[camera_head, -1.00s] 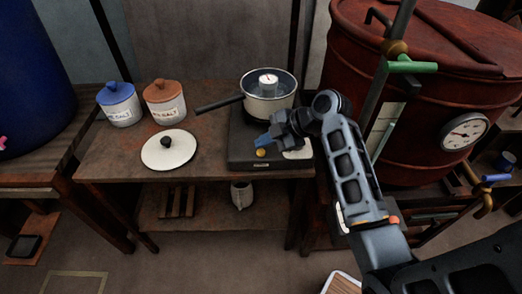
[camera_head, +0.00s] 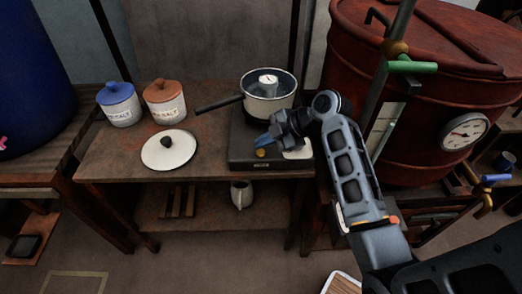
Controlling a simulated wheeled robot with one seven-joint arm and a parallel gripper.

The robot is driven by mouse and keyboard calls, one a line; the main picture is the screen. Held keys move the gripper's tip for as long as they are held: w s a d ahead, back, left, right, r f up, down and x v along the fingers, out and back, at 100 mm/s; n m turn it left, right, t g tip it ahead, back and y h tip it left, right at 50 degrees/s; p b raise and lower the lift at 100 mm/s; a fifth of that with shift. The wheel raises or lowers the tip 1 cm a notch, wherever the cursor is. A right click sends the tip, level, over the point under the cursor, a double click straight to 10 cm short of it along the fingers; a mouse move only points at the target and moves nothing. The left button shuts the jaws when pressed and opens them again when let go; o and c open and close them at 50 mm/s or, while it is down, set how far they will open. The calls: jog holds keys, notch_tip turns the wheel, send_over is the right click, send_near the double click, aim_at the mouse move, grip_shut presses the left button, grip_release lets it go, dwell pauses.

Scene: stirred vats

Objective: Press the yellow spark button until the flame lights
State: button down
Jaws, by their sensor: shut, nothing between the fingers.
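The burner (camera_head: 240,150) is a dark, low box on the wooden table, with a label on its front face. A small yellow-orange round piece, which looks like the spark button (camera_head: 261,153), shows at the burner's front edge. My gripper (camera_head: 263,141) is shut and empty, its blue fingertips just above and behind the button in the picture. I cannot tell whether they touch anything. A pot (camera_head: 266,106) with a long dark handle stands on the burner, with a small white dial at its top. No flame is visible; the underside of the pot is partly hidden by my gripper.
A white lid (camera_head: 169,150) lies left of the burner. Two jars with blue (camera_head: 121,108) and orange-brown (camera_head: 165,103) lids stand behind it. A red vat (camera_head: 420,100) with a gauge and pipes stands close on the right. A mug (camera_head: 241,194) sits on the lower shelf.

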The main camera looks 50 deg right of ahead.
aim_at(264, 153)
jog(key=shift+f, duration=0.15)
jog(key=shift+f+b, duration=0.3)
jog(key=shift+b, duration=0.05)
jog(key=shift+f+b, duration=0.35)
jog(key=shift+f, duration=0.1)
dwell(0.6)
jog(key=shift+r, duration=0.15)
jog(key=shift+r+p, duration=0.65)
jog(key=shift+r, duration=0.1)
jog(key=shift+r+p, duration=1.95)
jog(key=shift+r, duration=0.6)
jog(key=shift+a+f, duration=0.1)
jog(key=shift+f, duration=0.05)
